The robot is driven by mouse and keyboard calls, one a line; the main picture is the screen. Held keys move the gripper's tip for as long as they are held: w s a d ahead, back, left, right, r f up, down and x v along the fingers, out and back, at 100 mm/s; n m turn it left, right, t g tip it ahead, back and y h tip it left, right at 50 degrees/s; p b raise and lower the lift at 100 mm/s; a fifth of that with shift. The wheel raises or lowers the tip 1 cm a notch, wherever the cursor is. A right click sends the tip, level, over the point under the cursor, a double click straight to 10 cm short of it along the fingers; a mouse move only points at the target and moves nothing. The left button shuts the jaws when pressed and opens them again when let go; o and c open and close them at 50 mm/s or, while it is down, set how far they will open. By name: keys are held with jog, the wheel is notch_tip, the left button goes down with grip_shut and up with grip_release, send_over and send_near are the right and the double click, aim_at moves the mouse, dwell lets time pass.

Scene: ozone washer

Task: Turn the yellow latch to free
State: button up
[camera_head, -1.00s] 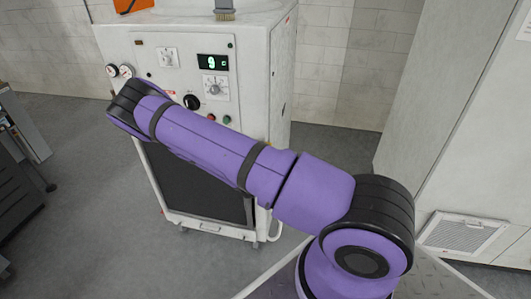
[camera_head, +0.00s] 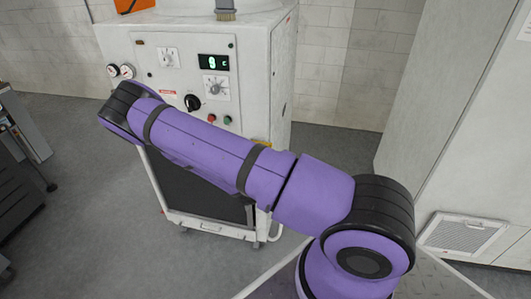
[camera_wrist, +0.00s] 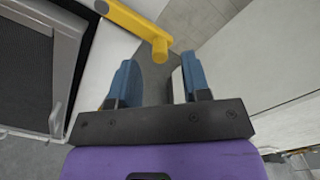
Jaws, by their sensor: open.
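The yellow latch (camera_wrist: 128,22) shows in the wrist view as a bar with a rounded knob end (camera_wrist: 160,50), running from the upper left toward the top middle. It is beside a white panel of the machine. My gripper (camera_wrist: 157,72) is open, with its two blue-grey fingers apart and nothing between them. The latch's knob end lies just beyond the fingertips in the picture, and I cannot tell the exact gap in depth. In the head view my gripper is hidden, and only a small yellow bit (camera_head: 264,144) shows above my arm.
The white washer (camera_head: 255,65) stands ahead with gauges, dials and a display. A large pale cabinet (camera_head: 470,130) is at the right, and a dark cart (camera_head: 15,150) at the left. A brush (camera_head: 226,10) and an orange object (camera_head: 133,4) are on top of the washer.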

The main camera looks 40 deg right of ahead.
jog(key=v, duration=0.8)
dwell(0.4)
jog(key=s+r+m+g+y, duration=0.1)
jog(key=s+r+m+g, duration=0.25)
jog(key=r+m, duration=0.35)
jog(key=s+r+m+g, duration=0.2)
jog(key=r+m+g, duration=0.3)
jog(key=r+m, duration=0.3)
jog(key=s+r+m+g+y, duration=0.1)
jog(key=s+r+m+g, duration=0.1)
jog(key=r+m+g, duration=0.4)
jog(key=s+a+r+m+t+y, duration=0.3)
jog(key=s+r+m+y, duration=0.1)
jog(key=r, duration=0.3)
jog(key=s+a+r+m+t+y, duration=0.3)
jog(key=s+a+r+m+y, duration=0.1)
jog(key=s+r+m, duration=0.1)
jog(key=s+a+r+m+t+y, duration=0.3)
jog(key=s+a+r+m+y, duration=0.1)
jog(key=r, duration=0.6)
jog(key=shift+s+m, duration=0.4)
jog(key=shift+s, duration=0.5)
jog(key=shift+a, duration=0.15)
